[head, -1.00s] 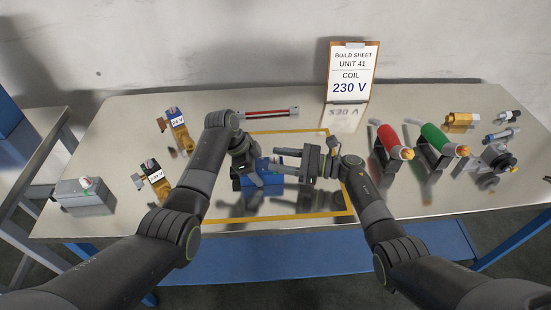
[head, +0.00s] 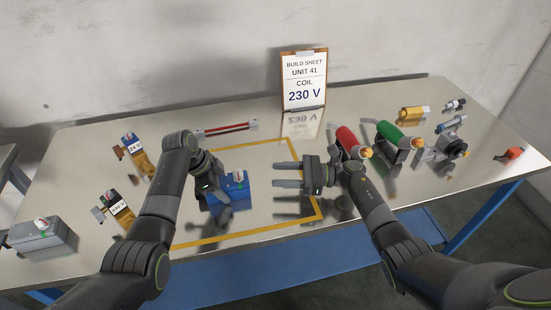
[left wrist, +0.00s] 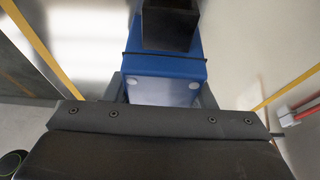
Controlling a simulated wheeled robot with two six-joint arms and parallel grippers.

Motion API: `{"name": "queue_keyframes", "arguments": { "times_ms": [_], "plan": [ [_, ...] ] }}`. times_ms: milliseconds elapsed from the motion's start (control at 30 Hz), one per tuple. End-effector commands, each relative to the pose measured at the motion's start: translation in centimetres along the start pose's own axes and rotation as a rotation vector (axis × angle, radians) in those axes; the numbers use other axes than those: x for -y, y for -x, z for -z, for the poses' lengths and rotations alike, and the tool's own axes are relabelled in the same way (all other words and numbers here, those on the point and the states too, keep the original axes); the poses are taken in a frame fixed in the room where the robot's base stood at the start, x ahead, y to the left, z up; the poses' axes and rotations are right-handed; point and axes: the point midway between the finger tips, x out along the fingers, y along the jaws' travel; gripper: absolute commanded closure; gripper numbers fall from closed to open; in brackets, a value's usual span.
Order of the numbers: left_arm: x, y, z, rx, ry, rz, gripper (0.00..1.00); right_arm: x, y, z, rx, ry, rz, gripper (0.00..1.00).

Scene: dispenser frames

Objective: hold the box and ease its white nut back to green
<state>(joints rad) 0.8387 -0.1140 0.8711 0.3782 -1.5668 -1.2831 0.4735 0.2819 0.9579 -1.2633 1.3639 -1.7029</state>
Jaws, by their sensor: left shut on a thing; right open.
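A blue box (head: 238,192) stands inside the yellow outline on the table, with a small white and red piece (head: 239,176) on top, too small to tell exactly. My left gripper (head: 212,188) is shut on the blue box from its left side. In the left wrist view the box (left wrist: 165,66) sits between the fingers, a dark block above it. My right gripper (head: 288,180) is open and empty, to the right of the box, its fingers pointing left and apart from it. Any green mark on the box is not clear.
A grey box (head: 42,238) with a white and red knob stands at the far left. Two labelled coil units, one reading 24 V (head: 138,155), lie nearby. Red (head: 348,142) and green (head: 392,132) cylinders stand right. A build sheet (head: 304,82) reads 230 V. A red-striped rod (head: 225,130) lies behind.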

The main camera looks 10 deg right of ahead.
Motion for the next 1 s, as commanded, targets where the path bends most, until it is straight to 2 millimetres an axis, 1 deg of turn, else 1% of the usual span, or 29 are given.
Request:
{"name": "queue_keyframes", "arguments": {
  "times_ms": [33, 200, 467, 567, 667, 767, 800, 1000],
  "plan": [
    [0.0, 0.0, 0.0, 0.0, 0.0, 0.001, 0.46, 0.0, 0.0, 0.0, 0.0, 0.0, 0.0, 0.54],
    [0.0, 0.0, 0.0, 0.0, 0.0, 0.0, 0.25, 0.0, 0.0, 0.0, 0.0, 0.0, 0.0, 0.54],
    [0.0, 0.1, 0.0, 0.0, 0.0, 0.001, 0.25, 0.0, 0.0, 0.0, 0.0, 0.0, 0.0, 0.54],
    [0.1, 0.5, 0.0, 0.0, 0.0, 0.001, 0.25, 0.0, 0.0, 0.0, 0.0, 0.0, 0.0, 0.54],
    [0.1, 1.6, 0.0, -0.001, 0.0, 0.003, 0.25, 0.0, -0.1, 0.0, 0.0, 0.0, 0.0, 0.54],
    [0.1, 3.2, 0.0, -0.001, -0.001, 0.005, 0.25, 0.0, -0.1, 0.0, 0.0, 0.0, 0.0, 0.54],
    [0.2, 4.2, -0.1, 0.0, -0.001, 0.006, 0.25, 0.0, -0.1, 0.0, 0.0, 0.0, 0.0, 0.54],
    [0.2, 8.5, 0.0, 0.001, -0.001, 0.006, 0.25, 0.0, 0.0, 0.0, 0.0, 0.0, 0.0, 0.54]
  ]
}}
